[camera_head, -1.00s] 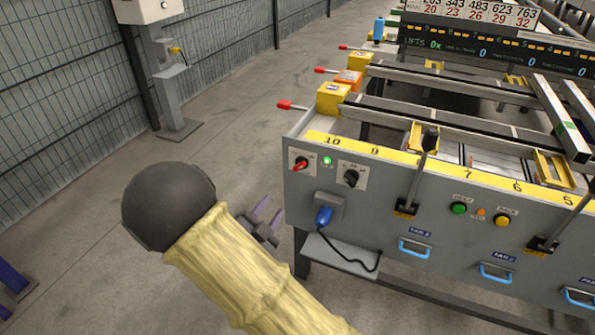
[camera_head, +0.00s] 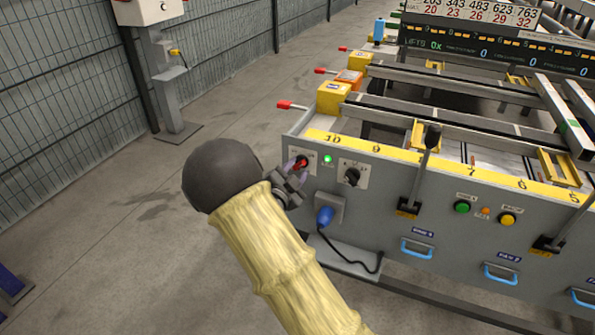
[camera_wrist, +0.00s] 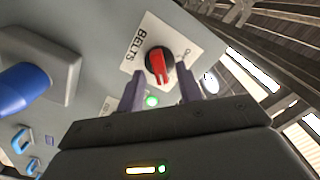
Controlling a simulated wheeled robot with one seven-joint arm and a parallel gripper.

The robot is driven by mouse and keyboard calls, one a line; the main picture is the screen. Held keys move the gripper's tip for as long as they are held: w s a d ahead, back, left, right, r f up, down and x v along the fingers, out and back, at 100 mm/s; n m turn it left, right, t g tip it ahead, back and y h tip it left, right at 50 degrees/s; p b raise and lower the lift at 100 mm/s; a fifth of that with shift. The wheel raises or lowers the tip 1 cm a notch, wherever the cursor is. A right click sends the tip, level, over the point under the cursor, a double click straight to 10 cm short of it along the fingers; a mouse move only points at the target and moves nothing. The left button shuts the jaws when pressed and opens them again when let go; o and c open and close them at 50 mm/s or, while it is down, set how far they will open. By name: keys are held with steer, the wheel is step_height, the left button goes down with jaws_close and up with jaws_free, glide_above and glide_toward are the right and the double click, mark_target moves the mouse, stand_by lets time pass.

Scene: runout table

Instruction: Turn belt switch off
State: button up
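The belt switch is a red-handled rotary knob on a black base; it shows in the wrist view (camera_wrist: 158,63) on a white plate marked BELTS. In the head view the red knob (camera_head: 301,163) is at the upper left of the grey panel, partly hidden by my gripper (camera_head: 292,170). My gripper in the wrist view (camera_wrist: 160,78) is open, its two purple fingers apart, with the knob showing between and just beyond the tips. I cannot tell whether the fingers touch it. A green lamp (camera_wrist: 152,101) beside the switch is lit.
A black rotary switch (camera_head: 351,176) sits to the right on the panel, with a blue plug (camera_head: 325,215) below. A black lever (camera_head: 424,165) stands farther right. Red-tipped handles (camera_head: 290,105) stick out at the table's left end.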

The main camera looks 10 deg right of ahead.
steer(key=shift+w+d, duration=0.35)
steer(key=shift+w, duration=0.15)
steer(key=shift+c, duration=0.2)
jaws_close()
